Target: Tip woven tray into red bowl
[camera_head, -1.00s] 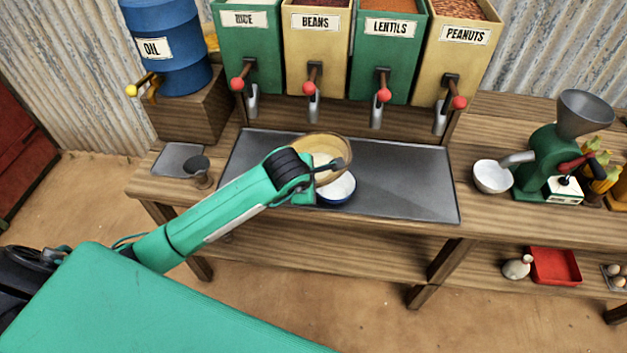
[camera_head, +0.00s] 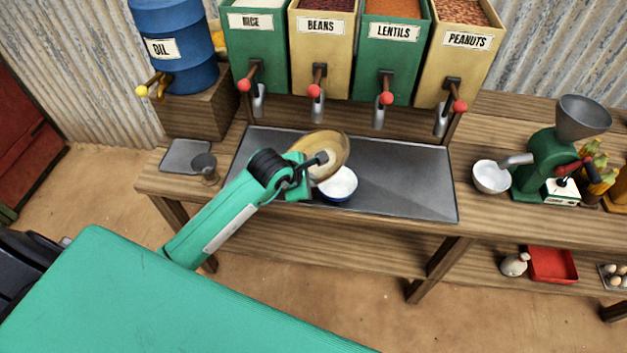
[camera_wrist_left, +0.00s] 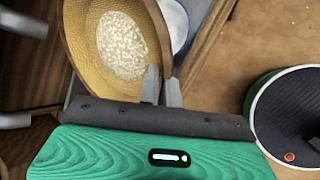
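The woven tray (camera_head: 335,142) is a shallow, tan round tray with a pale heap of grains in it, clear in the left wrist view (camera_wrist_left: 80,35). My left gripper (camera_head: 316,160) is shut on the tray's rim; its fingers (camera_wrist_left: 162,88) pinch the edge. The tray is held tilted above the counter, behind and slightly left of a blue bowl with a white inside (camera_head: 341,185). Part of this bowl (camera_wrist_left: 176,22) shows beyond the tray in the wrist view. I cannot tell whether the bowl holds grains. No red bowl is visible. My right gripper is out of view.
The dark metal sheet (camera_head: 410,185) is clear to the right. Dispensers with red-knobbed levers, such as the lentils one (camera_head: 393,60), stand behind. A small grey cup (camera_head: 204,167) is at left, a white bowl (camera_head: 491,177) and green grinder (camera_head: 545,160) at right. A red tray (camera_head: 553,265) lies below.

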